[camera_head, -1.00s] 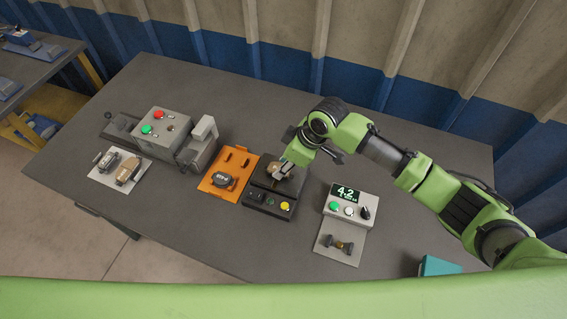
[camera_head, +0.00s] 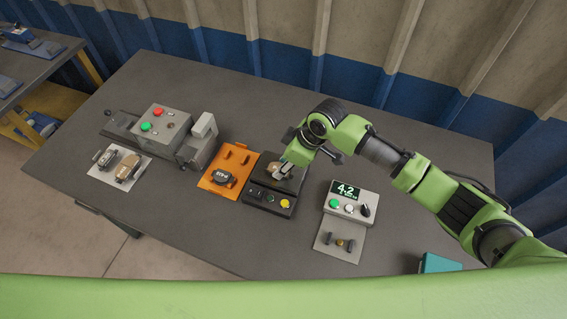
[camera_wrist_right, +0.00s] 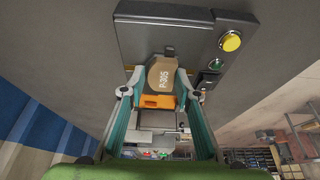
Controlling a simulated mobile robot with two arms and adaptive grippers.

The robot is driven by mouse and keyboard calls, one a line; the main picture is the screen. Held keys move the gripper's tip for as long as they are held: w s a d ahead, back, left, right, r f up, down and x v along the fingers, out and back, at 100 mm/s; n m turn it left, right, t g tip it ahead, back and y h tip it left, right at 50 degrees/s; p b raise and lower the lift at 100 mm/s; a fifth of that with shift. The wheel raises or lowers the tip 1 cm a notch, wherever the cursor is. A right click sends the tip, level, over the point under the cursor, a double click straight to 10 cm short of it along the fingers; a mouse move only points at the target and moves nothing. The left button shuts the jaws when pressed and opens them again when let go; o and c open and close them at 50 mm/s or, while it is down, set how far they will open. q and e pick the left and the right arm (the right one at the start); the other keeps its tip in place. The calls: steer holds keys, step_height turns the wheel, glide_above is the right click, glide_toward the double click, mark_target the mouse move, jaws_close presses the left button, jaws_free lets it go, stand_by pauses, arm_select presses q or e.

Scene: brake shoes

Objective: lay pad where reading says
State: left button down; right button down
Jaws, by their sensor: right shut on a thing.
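My right gripper (camera_head: 284,171) is over the dark station (camera_head: 270,203) with the yellow button. In the right wrist view, the right gripper (camera_wrist_right: 160,92) is shut on a brown pad (camera_wrist_right: 162,75) marked P-305. The pad is over the dark station's plate (camera_wrist_right: 150,38); I cannot tell whether it touches. The grey gauge (camera_head: 348,201) at right shows a reading of 4.2; its smaller second line is unreadable. My left gripper is out of view.
An orange tray (camera_head: 212,184) holding a dark labelled part (camera_head: 223,176) lies left of the station. A grey machine (camera_head: 165,121) with red and green buttons stands further left, near a white plate (camera_head: 101,177) with two pads. A teal box (camera_head: 440,263) is at front right.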

steer(key=c, duration=1.5)
jaws_free()
steer(key=shift+o, duration=0.2)
steer(key=v, duration=1.2)
